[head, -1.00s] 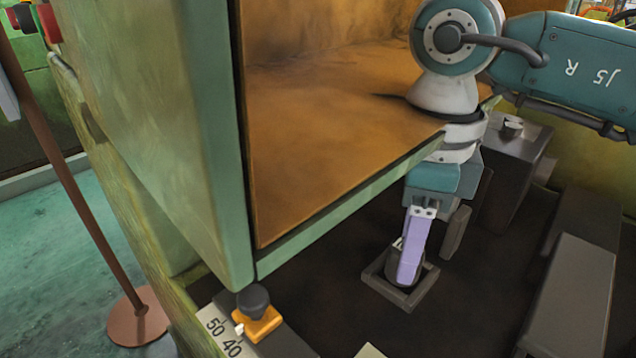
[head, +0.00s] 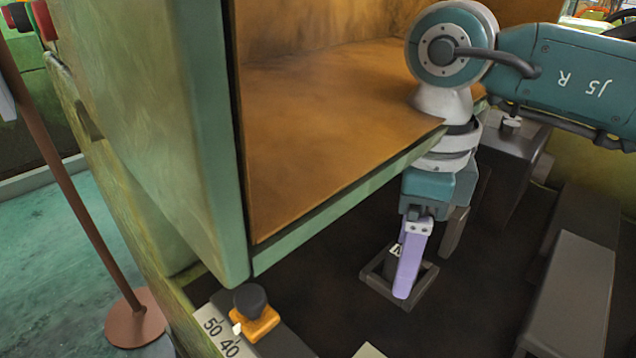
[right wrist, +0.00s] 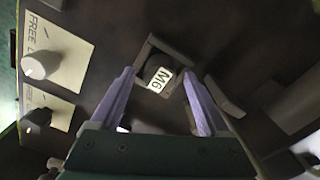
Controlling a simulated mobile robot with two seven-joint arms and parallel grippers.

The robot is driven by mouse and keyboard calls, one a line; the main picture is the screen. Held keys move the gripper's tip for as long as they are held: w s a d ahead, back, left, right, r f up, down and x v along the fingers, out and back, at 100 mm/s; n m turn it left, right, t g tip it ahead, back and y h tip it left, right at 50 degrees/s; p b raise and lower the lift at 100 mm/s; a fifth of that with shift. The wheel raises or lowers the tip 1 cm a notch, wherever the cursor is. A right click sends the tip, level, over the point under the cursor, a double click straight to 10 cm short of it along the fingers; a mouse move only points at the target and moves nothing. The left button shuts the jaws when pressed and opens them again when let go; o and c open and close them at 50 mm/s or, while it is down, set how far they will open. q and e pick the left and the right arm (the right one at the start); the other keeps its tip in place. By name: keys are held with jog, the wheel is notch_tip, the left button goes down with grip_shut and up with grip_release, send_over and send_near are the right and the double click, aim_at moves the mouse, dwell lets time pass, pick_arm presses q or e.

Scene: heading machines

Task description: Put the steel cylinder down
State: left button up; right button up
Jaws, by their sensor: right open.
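A dark cylinder with a white M6 label (right wrist: 160,79) sits within a square dark frame (right wrist: 147,48) in the right wrist view. In the head view, the frame (head: 425,287) stands on the dark floor of the machine, and the label (head: 395,251) shows beside my finger. My right gripper (head: 403,290) is open, pointing down at the frame. In the right wrist view, its lilac fingers (right wrist: 158,74) stand apart on either side of the cylinder. The near finger hides most of the cylinder in the head view; contact cannot be told. My left gripper is not in view.
A green housing with an orange-brown shelf (head: 330,150) overhangs at left and close behind my right arm. Grey blocks (head: 575,290) stand at right. A black knob on an orange pointer (head: 254,312) sits on a number scale at front.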

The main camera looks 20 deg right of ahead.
notch_tip(320, 180, up, 12)
jog(key=p, duration=0.1)
jog(key=shift+r, duration=0.15)
dwell(0.3)
